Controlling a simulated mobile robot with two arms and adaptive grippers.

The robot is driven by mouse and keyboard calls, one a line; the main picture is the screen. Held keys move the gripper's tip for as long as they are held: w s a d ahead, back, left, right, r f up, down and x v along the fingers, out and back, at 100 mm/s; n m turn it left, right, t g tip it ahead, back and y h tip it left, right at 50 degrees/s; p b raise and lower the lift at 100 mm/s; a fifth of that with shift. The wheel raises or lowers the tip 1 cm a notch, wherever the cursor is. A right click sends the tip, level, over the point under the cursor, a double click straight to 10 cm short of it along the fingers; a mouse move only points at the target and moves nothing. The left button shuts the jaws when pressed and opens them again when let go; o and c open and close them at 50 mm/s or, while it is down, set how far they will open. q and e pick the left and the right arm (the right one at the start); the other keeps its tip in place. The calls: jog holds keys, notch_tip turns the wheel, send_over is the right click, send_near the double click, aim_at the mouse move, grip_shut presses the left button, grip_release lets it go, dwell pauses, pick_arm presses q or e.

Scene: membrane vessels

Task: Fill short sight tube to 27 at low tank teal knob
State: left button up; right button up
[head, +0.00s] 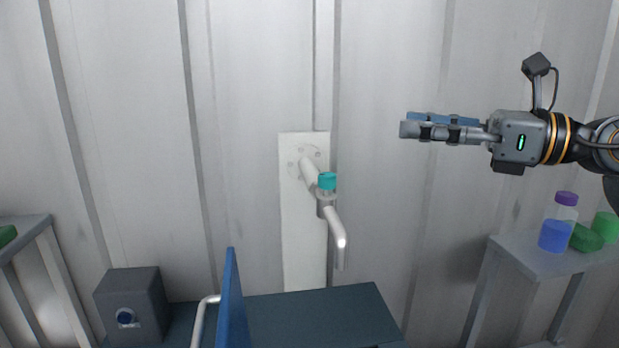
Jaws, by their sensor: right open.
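A teal knob (327,181) sits on top of a grey tap (335,226) that comes out of a pale wall plate (291,225). The tap's spout bends down at its end. My right gripper (405,128) reaches in from the right, above and to the right of the knob, pointing left. It is open, empty and apart from the tap, though its fingers overlap in this view. My left gripper is not in view. I cannot make out a sight tube or a scale here.
A grey shelf (516,257) at the right holds a bottle with blue liquid and a purple cap (558,224), and green items. A blue upright panel (232,305), a dark surface (320,312) and a dark grey box (133,303) stand low. Another shelf (28,224) is at left.

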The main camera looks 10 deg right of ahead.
jog(key=f, duration=0.1)
pick_arm(q)
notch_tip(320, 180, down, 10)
jog(key=b, duration=0.9)
pick_arm(e)
send_near(331, 175)
jog(key=p+x, duration=0.1)
jog(key=x, duration=0.2)
jog(key=p+x, duration=0.2)
jog(key=x, duration=0.1)
jog(key=p+x, duration=0.2)
jog(key=x, duration=0.2)
jog(key=shift+f, duration=0.4)
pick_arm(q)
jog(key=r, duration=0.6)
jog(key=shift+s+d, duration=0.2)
pick_arm(e)
jog(key=shift+w+a+f, duration=0.1)
jog(key=shift+w+a, duration=0.1)
jog(key=shift+a, duration=0.05)
jog(key=shift+c, duration=0.4)
grip_shut()
